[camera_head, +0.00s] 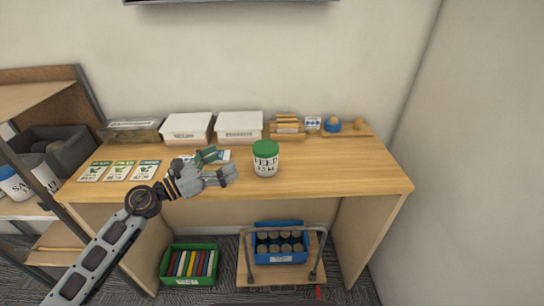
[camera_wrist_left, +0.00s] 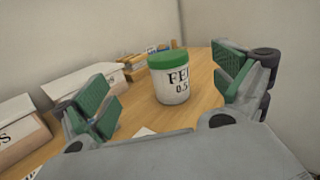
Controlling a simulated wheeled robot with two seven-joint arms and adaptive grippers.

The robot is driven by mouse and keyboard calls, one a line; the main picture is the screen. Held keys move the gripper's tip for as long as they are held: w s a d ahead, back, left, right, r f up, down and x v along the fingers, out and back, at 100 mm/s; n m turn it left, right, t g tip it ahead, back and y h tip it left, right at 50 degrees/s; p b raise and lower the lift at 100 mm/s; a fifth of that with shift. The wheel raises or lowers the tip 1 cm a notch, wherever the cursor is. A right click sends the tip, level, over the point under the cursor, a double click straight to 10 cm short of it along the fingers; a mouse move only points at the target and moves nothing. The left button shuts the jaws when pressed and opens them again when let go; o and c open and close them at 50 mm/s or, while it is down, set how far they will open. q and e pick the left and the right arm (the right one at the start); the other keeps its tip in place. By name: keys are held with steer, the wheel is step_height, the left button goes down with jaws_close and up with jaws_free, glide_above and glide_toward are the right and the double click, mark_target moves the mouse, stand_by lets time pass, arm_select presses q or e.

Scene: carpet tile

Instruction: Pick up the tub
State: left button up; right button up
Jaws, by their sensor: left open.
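The tub (camera_head: 265,160) is a white round container with a green lid and black lettering, standing upright on the wooden desk (camera_head: 330,175). My left gripper (camera_head: 222,166) is open and empty, just left of the tub in the head view. In the left wrist view the tub (camera_wrist_left: 170,80) stands ahead, in the space between the two green-padded fingers (camera_wrist_left: 168,92), and no finger appears to touch it. My right gripper is in neither view.
Lidded white boxes (camera_head: 240,125) and a wooden rack (camera_head: 287,127) line the back of the desk. Seed packets (camera_head: 120,170) lie at the left. Below are a green crate (camera_head: 189,279) and a blue crate (camera_head: 281,257) of jars. The desk right of the tub is clear.

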mark_target(254, 151)
arm_select(q)
steer(key=shift+w+d+f+m+g, duration=0.15)
steer(key=shift+d+f+m+g, duration=0.15)
steer(key=shift+f+m+g, duration=0.5)
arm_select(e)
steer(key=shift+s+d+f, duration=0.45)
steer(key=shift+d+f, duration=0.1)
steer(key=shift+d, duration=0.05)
arm_select(q)
steer(key=shift+d+r+t, duration=0.1)
steer(key=shift+r+t, duration=0.15)
steer(key=shift+t, duration=0.05)
steer(key=shift+x, duration=0.9)
steer(key=p+x, duration=0.1)
steer(key=x, duration=0.5)
steer(key=shift+w+d+f, duration=0.1)
steer(key=shift+w+d, duration=0.1)
steer(key=shift+d, duration=0.05)
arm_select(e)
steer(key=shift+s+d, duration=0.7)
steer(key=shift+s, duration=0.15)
